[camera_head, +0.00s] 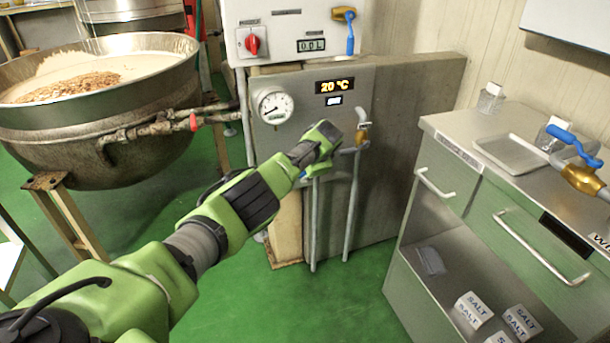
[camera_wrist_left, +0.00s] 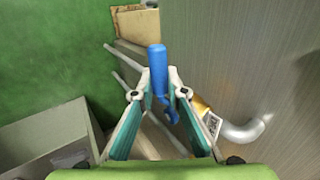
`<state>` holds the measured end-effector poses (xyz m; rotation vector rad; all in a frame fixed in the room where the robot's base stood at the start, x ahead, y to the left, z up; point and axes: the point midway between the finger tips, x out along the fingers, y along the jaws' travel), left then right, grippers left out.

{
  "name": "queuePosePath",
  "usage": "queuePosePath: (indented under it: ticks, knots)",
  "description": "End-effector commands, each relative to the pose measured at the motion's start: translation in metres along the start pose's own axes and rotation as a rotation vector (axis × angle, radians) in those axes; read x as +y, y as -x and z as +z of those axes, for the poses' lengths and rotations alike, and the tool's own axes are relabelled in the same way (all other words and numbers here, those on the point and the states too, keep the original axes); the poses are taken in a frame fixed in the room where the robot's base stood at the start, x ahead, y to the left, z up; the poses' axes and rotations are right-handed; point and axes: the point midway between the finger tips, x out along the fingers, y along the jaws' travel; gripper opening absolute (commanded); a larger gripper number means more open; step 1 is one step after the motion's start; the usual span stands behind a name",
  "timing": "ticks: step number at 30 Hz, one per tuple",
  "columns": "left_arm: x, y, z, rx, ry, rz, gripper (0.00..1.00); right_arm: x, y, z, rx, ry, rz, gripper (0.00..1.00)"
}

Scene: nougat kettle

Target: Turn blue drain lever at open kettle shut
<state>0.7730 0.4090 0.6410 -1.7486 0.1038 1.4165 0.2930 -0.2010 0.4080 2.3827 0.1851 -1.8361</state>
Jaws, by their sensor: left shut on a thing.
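The open kettle (camera_head: 130,150) is a large steel bowl at the left of the head view, with nut-like pieces on a pale mass inside. My left gripper (camera_head: 335,142) reaches in front of the grey panel (camera_head: 385,95), beside a brass valve (camera_head: 362,134) on a pipe. In the left wrist view the blue lever (camera_wrist_left: 156,65) stands between the fingertips of the left gripper (camera_wrist_left: 158,94), which is shut on it. The brass valve body (camera_wrist_left: 203,108) shows just right of the fingers. In the head view the gripper hides most of this lever. My right gripper is out of view.
A gauge (camera_head: 275,105) and a 20 °C display sit on the panel. Another blue-handled valve (camera_head: 348,30) is above it. A steel cabinet (camera_head: 450,165) at the right carries a tray (camera_head: 512,153) and a third blue-handled valve (camera_head: 575,160). Green floor (camera_head: 300,310) is free in front.

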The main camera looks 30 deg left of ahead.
Motion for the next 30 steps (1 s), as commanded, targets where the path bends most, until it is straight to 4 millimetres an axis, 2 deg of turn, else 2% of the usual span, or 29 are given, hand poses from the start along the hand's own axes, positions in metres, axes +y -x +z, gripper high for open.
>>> queuePosePath:
  ticks: [6,7,20,30]
  knots:
    - [-0.001,-0.001,0.002,-0.005,-0.001,-0.001,0.00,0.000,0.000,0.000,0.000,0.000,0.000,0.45]
    - [-0.001,-0.001,0.002,-0.005,-0.001,-0.001,0.21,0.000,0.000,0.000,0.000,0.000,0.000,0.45]
    - [0.000,0.002,0.000,-0.001,-0.001,0.000,0.21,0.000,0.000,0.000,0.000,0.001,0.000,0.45]
    - [-0.001,0.025,0.000,0.000,-0.001,-0.001,0.21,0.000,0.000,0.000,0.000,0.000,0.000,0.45]
